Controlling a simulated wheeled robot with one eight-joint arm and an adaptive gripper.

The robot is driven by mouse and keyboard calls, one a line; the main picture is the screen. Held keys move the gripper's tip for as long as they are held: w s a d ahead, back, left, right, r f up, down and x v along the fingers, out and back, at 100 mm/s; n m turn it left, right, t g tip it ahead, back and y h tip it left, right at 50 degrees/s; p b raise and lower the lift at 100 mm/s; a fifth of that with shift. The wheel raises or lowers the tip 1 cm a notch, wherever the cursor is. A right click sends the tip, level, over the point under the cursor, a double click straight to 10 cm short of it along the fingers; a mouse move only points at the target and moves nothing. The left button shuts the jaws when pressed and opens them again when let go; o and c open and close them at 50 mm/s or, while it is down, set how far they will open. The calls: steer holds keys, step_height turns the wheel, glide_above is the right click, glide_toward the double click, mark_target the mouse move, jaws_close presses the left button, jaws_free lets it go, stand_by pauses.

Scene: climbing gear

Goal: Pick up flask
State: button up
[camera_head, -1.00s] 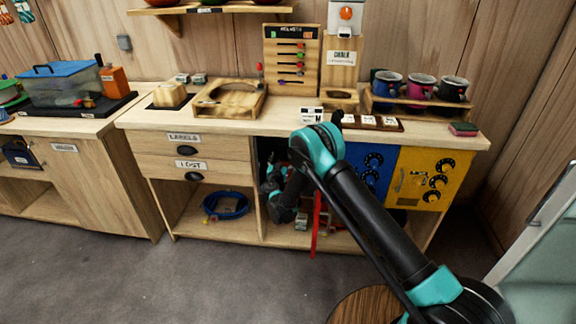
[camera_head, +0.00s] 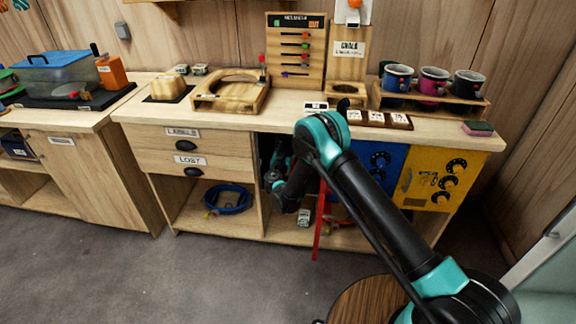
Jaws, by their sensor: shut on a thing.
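My arm reaches over the front of the counter and bends down into the dark open bay below it. My gripper (camera_head: 288,200) is at the arm's lower end, dark against the bay and partly hidden. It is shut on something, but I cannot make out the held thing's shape. I cannot pick out the flask for certain in this view. A small pale box-like thing (camera_head: 303,217) shows just below and right of the gripper, in front of the bay's shelf.
A red strap (camera_head: 319,222) hangs beside the gripper. A coiled blue hose (camera_head: 228,198) lies on the shelf to the left. Mugs (camera_head: 433,82) stand in a rack on the counter (camera_head: 225,118). A round wooden stool top (camera_head: 362,300) is at the front.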

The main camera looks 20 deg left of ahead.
jaws_close()
steer(key=shift+r, duration=0.2)
